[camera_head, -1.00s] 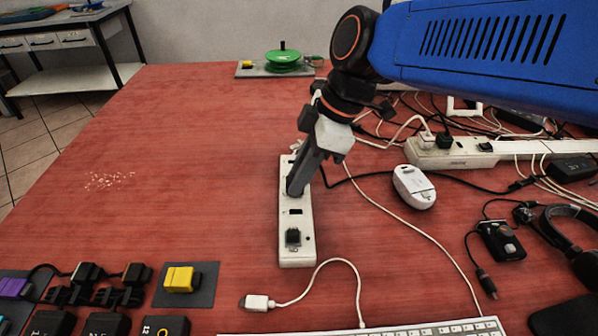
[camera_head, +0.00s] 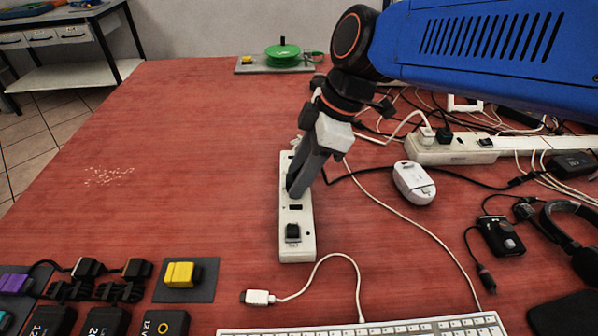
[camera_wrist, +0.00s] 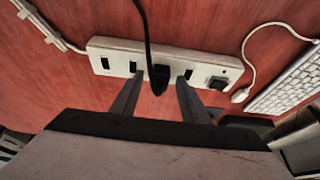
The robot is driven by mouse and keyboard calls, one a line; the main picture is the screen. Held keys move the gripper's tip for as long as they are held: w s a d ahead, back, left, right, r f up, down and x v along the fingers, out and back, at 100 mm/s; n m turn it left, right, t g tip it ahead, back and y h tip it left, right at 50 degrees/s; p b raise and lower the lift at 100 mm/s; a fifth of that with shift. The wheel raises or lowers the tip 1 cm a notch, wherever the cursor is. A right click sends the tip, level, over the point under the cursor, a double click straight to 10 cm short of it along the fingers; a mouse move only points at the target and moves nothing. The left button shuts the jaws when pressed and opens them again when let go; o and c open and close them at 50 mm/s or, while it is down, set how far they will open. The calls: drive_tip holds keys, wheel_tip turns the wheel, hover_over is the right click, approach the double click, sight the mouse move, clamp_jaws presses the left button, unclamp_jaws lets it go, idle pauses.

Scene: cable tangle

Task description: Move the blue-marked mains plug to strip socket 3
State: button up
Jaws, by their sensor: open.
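The near white power strip (camera_head: 297,225) lies lengthwise on the red table, and it also shows in the wrist view (camera_wrist: 95,48). A black plug (camera_wrist: 159,76) with a black cable sits at the strip, between open slots on either side. It appears seated in the third position counted from the end away from the switch. My gripper (camera_wrist: 160,78) is open, with one finger on each side of the plug, low over the strip. It also shows in the head view (camera_head: 292,192), where it hides the plug. No blue mark shows, and socket numbers are unreadable.
A white mouse (camera_head: 414,183) and tangled cables lie to the right. Another strip (camera_head: 455,150) with plugs stands behind them. A white cable connector (camera_head: 258,297) and a keyboard (camera_head: 400,328) lie in front.

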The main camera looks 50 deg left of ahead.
drive_tip(key=v, duration=1.7)
drive_tip(key=shift+d, duration=0.1)
